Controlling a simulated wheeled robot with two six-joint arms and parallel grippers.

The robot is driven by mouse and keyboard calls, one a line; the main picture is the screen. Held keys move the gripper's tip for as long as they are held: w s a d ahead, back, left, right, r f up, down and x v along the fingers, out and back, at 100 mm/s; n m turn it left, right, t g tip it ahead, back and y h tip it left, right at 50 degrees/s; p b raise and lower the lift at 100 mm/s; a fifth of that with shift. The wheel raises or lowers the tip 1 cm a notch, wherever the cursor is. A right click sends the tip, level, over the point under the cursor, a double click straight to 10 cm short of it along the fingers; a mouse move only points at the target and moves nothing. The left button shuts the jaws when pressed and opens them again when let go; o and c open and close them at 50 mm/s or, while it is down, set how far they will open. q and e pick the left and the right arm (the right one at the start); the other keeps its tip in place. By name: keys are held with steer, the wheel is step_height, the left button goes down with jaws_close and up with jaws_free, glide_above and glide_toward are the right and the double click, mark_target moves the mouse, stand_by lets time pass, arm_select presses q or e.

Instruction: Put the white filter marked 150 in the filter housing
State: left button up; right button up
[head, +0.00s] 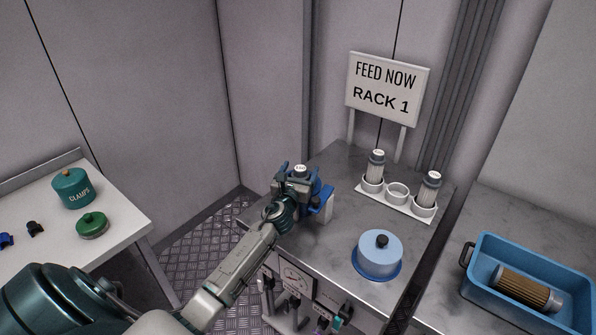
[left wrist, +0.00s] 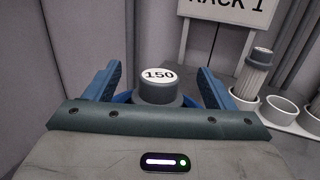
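The filter marked 150 (head: 300,169) has a grey cap with a white top and stands upright at the far left of the middle counter. Its cap shows in the left wrist view (left wrist: 158,84) between my left gripper's fingers. My left gripper (head: 298,181) is open around it, with gaps on both sides of the cap. A blue body (head: 322,196), seemingly the filter housing, sits around and below the cap; the gripper hides much of it, so how deep the filter sits cannot be told. My right gripper is not in view.
A white rack (head: 397,205) holds two white filters (head: 375,165) (head: 430,188) beside an empty middle cup. A light-blue lid with a black knob (head: 379,257) rests on the counter. A blue tray (head: 487,243) holds a brown pleated filter (head: 527,290). A green clamps jar (head: 73,188) stands left.

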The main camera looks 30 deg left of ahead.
arm_select(q)
steer(key=shift+g, duration=0.4)
steer(key=f, duration=0.2)
steer(key=s+f, duration=0.1)
steer(key=f, duration=0.1)
steer(key=shift+d+f, duration=0.15)
steer(key=shift+s+d+f, duration=0.1)
steer(key=shift+s+d, duration=0.1)
steer(key=shift+s, duration=0.3)
steer(key=s+d+r, duration=0.2)
steer(key=s+r, duration=0.1)
steer(key=s, duration=0.5)
steer(key=shift+s+d+r+t+b, duration=0.2)
steer(key=shift+r+t+b, duration=0.1)
steer(key=shift+r, duration=0.1)
